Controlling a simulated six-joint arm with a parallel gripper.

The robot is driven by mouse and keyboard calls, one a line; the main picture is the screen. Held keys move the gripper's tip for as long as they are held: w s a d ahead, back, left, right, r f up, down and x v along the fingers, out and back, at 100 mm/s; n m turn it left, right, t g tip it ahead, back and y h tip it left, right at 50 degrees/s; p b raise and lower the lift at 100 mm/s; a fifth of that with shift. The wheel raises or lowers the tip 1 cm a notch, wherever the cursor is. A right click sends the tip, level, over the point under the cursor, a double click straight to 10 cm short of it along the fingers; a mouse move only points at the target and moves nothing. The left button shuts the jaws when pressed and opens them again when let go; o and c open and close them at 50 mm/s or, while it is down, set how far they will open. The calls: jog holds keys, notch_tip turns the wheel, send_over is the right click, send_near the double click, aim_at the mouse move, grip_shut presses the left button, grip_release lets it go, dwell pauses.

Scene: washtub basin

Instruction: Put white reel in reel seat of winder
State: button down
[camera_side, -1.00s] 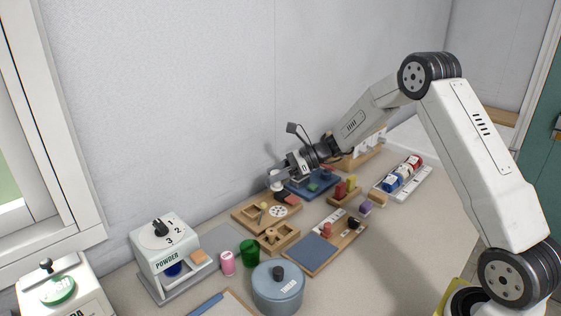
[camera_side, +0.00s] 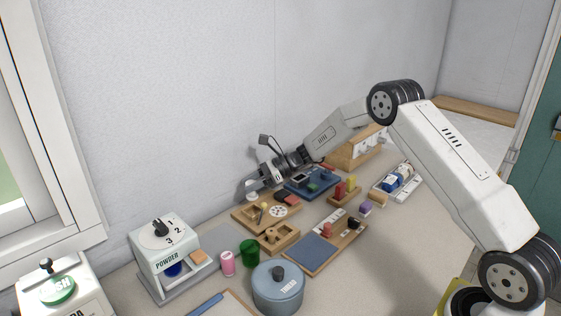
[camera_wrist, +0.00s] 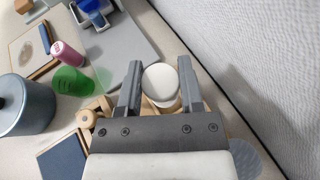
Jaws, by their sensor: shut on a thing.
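A white round-topped thing, which I take for the white reel (camera_wrist: 160,80), sits between the two fingers of my gripper (camera_wrist: 158,88) in the wrist view. My gripper also shows in the side view (camera_side: 252,188), close to the wall, over the far left corner of a wooden board (camera_side: 240,216). That board has recesses, a small yellow peg and a pale disc with holes. I cannot tell for certain which piece is the winder. A smaller wooden block with a round knob (camera_side: 270,234) stands in front of the board. The reel's underside is hidden.
A powder dispenser (camera_side: 163,237), a pink cylinder (camera_side: 228,263), a green cup (camera_side: 249,253) and a lidded blue pot (camera_side: 278,291) stand left and front. The wall is close behind.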

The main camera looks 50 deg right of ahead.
aim_at(252, 197)
jog(key=shift+f, duration=2.7)
jog(key=c, duration=0.5)
grip_release()
jog(key=shift+f, duration=0.1)
jog(key=v, duration=1.2)
jog(key=shift+a, duration=0.1)
